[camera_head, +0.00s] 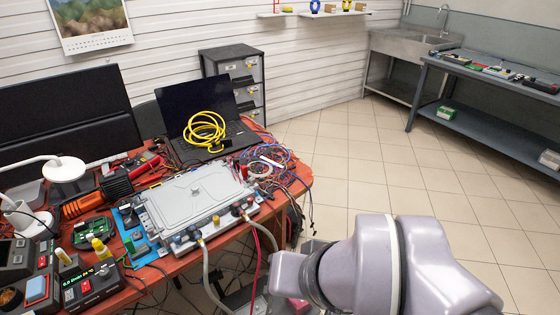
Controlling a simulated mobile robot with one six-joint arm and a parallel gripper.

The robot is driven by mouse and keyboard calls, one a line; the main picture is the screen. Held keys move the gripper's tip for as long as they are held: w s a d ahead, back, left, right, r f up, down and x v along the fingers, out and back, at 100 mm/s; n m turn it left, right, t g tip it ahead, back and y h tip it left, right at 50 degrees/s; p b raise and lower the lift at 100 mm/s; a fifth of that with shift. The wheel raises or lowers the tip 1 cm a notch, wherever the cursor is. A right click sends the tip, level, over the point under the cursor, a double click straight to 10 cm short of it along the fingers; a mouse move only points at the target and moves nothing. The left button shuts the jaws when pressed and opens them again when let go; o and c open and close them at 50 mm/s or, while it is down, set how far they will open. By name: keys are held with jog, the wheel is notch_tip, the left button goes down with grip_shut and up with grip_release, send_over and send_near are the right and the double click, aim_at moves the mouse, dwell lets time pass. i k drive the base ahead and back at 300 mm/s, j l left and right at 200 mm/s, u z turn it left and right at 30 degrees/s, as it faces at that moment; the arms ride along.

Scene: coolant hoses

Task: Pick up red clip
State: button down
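I cannot make out a red clip with certainty. A small red item (276,5) stands on the wall shelf at the top, too small to identify. A pinkish-red patch (298,305) shows at the bottom, partly hidden by my arm. A grey metal housing (195,195) lies on the red table (292,172). Grey hoses (207,265) run from its front fittings down past the table edge. My arm's links fill the lower right, but my gripper's fingers are not in view.
A laptop (190,105) with a coiled yellow cable (205,130) stands at the table's back. Tangled wires (270,170) crowd the right side; instruments (88,285) crowd the left. Open tiled floor (400,165) lies right, before a sink (415,42) and a blue-grey bench (480,115).

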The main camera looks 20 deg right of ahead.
aim_at(244, 169)
jog(key=i+l+u, duration=0.1)
jog(key=l+u, duration=0.2)
jog(key=l, duration=0.45)
jog(key=l+u, duration=0.3)
jog(key=l, duration=0.45)
jog(key=l+u, duration=0.3)
jog(key=l, duration=0.5)
jog(key=k+l+u, duration=0.1)
jog(key=l+u, duration=0.2)
jog(key=l, duration=0.45)
jog(key=i+l+u, duration=1.1)
jog(key=i+l, duration=0.15)
